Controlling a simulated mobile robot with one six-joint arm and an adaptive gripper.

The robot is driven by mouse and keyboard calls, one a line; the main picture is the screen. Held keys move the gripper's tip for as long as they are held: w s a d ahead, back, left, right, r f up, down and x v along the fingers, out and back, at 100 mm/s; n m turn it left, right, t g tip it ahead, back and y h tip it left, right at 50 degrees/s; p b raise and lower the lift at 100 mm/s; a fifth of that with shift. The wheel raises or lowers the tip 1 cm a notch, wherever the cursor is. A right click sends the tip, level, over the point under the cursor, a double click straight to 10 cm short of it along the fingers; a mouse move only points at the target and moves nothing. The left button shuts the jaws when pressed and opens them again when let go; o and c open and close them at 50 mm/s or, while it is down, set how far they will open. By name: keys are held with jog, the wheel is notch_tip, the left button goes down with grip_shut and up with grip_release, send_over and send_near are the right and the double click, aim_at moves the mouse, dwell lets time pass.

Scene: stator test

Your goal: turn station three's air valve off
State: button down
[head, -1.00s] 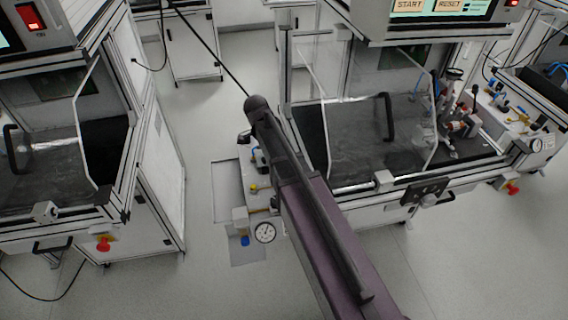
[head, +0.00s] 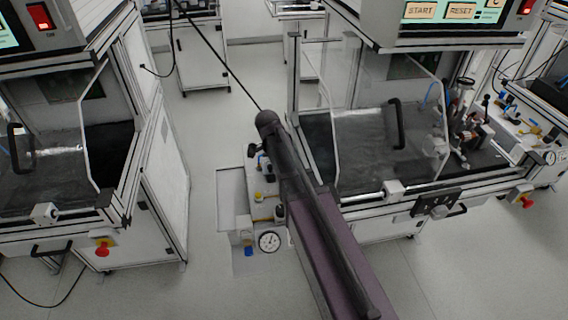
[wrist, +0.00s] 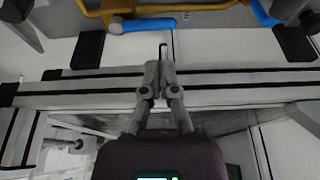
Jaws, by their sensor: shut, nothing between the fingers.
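A pneumatic panel with a round gauge (head: 269,241), a blue part (head: 248,251) and a yellow knob (head: 258,195) stands between two stations in the head view, partly behind my arm. In the wrist view, a blue handle (wrist: 150,25) lies beside a yellow bar (wrist: 112,8) at the top, beyond my fingertips. A second blue part (wrist: 262,12) is at the upper right. My gripper (wrist: 160,72) is shut and empty, in front of a pale metal rail. I see no station number, so I cannot tell which valve is station three's.
A station with a clear guard and black handle (head: 397,122) stands right of my arm. Another station (head: 70,150) stands at left. A second panel with a gauge (head: 549,157) is at far right. Bare floor (head: 215,285) lies in front.

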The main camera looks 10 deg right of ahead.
jog(key=shift+b+x, duration=2.75)
jog(key=shift+x, duration=0.5)
jog(key=shift+a, duration=0.2)
